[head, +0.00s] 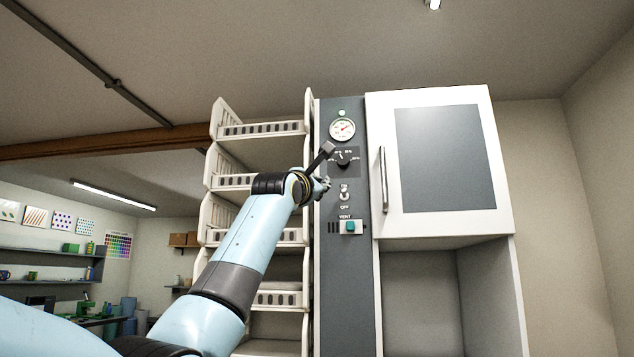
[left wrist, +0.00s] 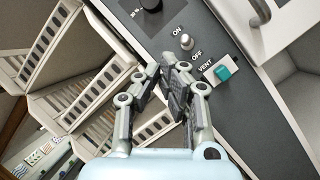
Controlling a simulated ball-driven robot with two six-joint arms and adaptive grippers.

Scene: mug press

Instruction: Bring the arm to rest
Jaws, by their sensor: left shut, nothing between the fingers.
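My left arm reaches up from the lower left in the head view. Its gripper (head: 323,186) is mostly hidden behind the wrist, in front of the grey control panel (head: 345,290). In the left wrist view the gripper (left wrist: 168,78) is shut with nothing between its fingers. Its fingertips are close to the toggle switch (left wrist: 187,41), which is marked ON and OFF; I cannot tell whether they touch it. The switch also shows in the head view (head: 345,196). My right gripper is not in view.
The panel carries a gauge (head: 342,129), a dark knob (head: 344,160) and a teal VENT button (head: 351,227). A white cabinet with a closed door (head: 450,160) stands to the right. A cream shelf rack (head: 262,129) stands close on the left.

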